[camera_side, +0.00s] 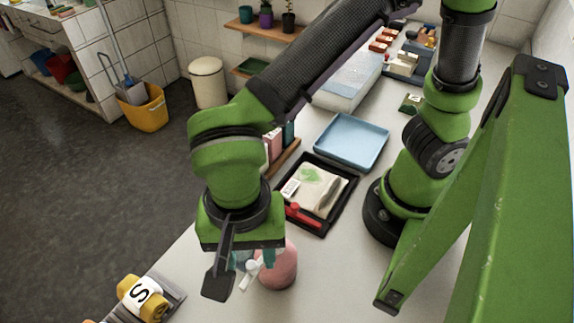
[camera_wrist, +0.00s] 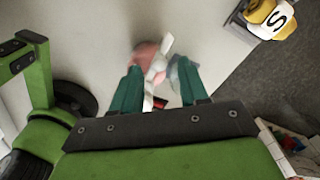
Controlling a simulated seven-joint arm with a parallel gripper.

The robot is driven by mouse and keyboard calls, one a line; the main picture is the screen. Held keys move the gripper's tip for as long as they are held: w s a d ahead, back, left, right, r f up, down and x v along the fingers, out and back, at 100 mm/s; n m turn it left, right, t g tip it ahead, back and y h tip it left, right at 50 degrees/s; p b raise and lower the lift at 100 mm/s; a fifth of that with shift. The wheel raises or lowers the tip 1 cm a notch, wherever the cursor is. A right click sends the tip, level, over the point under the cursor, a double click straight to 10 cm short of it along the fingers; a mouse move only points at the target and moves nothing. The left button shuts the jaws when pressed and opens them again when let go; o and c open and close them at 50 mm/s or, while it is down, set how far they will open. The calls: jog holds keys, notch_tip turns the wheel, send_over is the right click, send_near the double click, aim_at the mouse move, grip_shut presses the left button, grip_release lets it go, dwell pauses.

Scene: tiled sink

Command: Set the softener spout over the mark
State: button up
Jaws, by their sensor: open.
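A pink bottle (camera_side: 281,268) stands on the pale counter below my gripper (camera_side: 256,262), with a white spout-like top (camera_side: 250,268) to its left. In the wrist view the pink bottle (camera_wrist: 145,53) lies just beyond the left fingertip, and the white top (camera_wrist: 158,64) shows between the two teal fingers. My gripper (camera_wrist: 158,75) is open and appears to have the white top between its fingers. Contact cannot be told. A bluish, see-through thing (camera_wrist: 185,75) shows behind the right finger. I cannot make out the mark.
A yellow roll-like thing with a black S on white (camera_side: 143,296) sits on a grey holder near the counter's front edge. A black tray (camera_side: 341,212) and a blue tray (camera_side: 351,143) lie behind my gripper.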

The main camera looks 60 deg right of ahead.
jog(key=shift+f, duration=0.9)
jog(key=shift+c, duration=0.2)
grip_shut()
